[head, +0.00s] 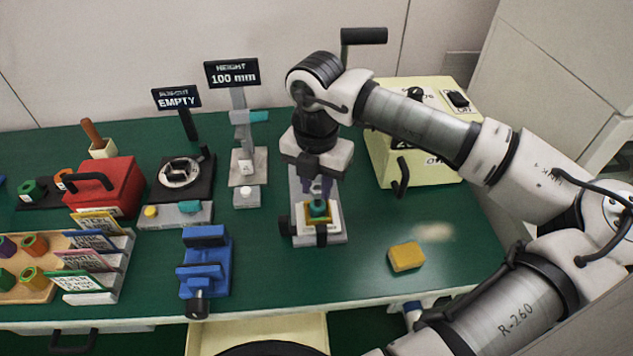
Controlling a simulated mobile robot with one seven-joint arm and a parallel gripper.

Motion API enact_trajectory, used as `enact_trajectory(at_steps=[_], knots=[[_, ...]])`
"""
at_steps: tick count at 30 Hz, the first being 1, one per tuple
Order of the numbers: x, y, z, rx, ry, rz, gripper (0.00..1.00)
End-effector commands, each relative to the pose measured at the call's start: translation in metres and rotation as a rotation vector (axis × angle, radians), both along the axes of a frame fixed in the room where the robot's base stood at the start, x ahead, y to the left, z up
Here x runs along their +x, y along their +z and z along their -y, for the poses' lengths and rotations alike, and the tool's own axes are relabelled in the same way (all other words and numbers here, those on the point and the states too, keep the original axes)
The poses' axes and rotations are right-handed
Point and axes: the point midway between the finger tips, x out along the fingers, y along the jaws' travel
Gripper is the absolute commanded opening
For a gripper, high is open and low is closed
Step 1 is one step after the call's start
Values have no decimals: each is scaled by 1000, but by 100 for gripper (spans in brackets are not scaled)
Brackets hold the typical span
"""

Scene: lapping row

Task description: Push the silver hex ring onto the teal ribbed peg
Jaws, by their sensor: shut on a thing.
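My gripper (319,188) points down over the small fixture in the middle of the bench. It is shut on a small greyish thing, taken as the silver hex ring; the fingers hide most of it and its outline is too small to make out. The teal ribbed peg (318,208) stands upright in the fixture's yellow-edged holder, right below the fingertips. I cannot tell whether the ring touches the peg or is around its top.
A blue vise (205,265) stands left of the fixture, and a yellow block (406,257) lies to the right. A cream machine (420,150) is behind right. A tray of coloured hex pieces (42,250) and a red box (105,190) are at left. A drawer (260,332) is open in front.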

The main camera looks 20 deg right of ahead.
Motion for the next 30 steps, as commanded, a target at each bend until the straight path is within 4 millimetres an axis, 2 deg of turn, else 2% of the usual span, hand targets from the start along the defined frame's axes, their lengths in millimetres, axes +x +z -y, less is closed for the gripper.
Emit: enact_trajectory(at_steps=[30], knots=[[0,-24,0,-1,0,1,3]])
